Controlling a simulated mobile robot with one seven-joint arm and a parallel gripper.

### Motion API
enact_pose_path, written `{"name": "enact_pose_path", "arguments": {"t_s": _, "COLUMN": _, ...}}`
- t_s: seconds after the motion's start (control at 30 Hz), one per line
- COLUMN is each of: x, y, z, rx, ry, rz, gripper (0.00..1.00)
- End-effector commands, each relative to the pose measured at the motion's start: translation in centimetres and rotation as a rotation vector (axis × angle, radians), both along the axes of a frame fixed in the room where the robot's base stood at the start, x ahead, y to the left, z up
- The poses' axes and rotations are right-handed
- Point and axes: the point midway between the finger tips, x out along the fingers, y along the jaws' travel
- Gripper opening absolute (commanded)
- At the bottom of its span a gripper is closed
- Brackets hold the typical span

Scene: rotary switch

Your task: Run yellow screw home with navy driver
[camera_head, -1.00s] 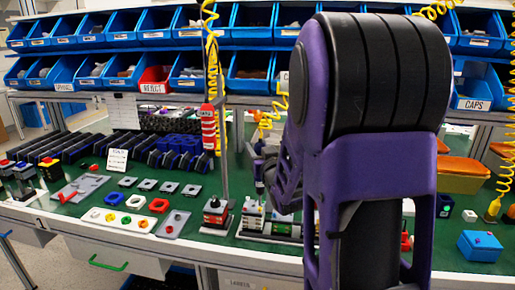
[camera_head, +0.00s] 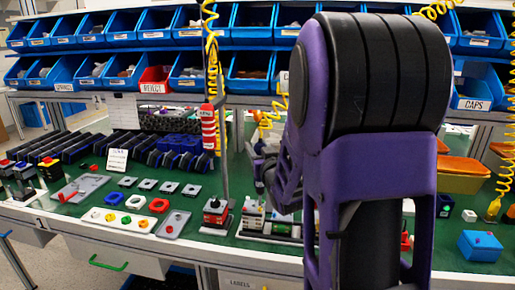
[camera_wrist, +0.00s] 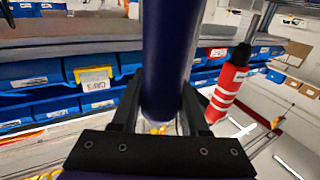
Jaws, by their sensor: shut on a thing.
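My gripper (camera_head: 260,168) is small and partly hidden behind my arm in the head view. In the wrist view its black fingers (camera_wrist: 160,112) are shut on the navy driver (camera_wrist: 170,55), a thick dark blue cylinder between them. In the head view the driver's dark tip points down over the block with coloured parts (camera_head: 254,217) on the green bench. The yellow screw cannot be made out with certainty. A small blurred yellow patch shows below the driver in the wrist view. I cannot tell whether tip and screw touch.
A red striped driver (camera_head: 208,127) hangs left of my gripper, also close by in the wrist view (camera_wrist: 228,92). A red-and-black switch block (camera_head: 215,211) stands left of the work block. Blue bins (camera_head: 250,65) line the back. A blue box (camera_head: 480,246) sits at right.

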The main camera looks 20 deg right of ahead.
Motion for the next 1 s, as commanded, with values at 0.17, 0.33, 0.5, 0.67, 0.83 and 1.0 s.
{"name": "enact_pose_path", "arguments": {"t_s": 0.17, "x": 0.0, "y": 0.0, "z": 0.2, "rx": 0.0, "ry": -0.003, "rz": 0.0, "gripper": 0.0}}
{"name": "enact_pose_path", "arguments": {"t_s": 0.33, "x": 0.0, "y": 0.0, "z": 0.2, "rx": 0.0, "ry": -0.003, "rz": 0.0, "gripper": 0.0}}
{"name": "enact_pose_path", "arguments": {"t_s": 0.5, "x": 0.0, "y": 0.0, "z": 0.1, "rx": 0.0, "ry": -0.003, "rz": 0.0, "gripper": 0.0}}
{"name": "enact_pose_path", "arguments": {"t_s": 0.67, "x": 0.0, "y": 0.0, "z": -0.2, "rx": 0.0, "ry": -0.003, "rz": 0.0, "gripper": 0.0}}
{"name": "enact_pose_path", "arguments": {"t_s": 0.83, "x": 0.0, "y": 0.0, "z": -0.5, "rx": 0.0, "ry": -0.003, "rz": 0.0, "gripper": 0.0}}
{"name": "enact_pose_path", "arguments": {"t_s": 1.0, "x": 0.0, "y": 0.0, "z": -0.9, "rx": 0.0, "ry": -0.003, "rz": 0.0, "gripper": 0.0}}
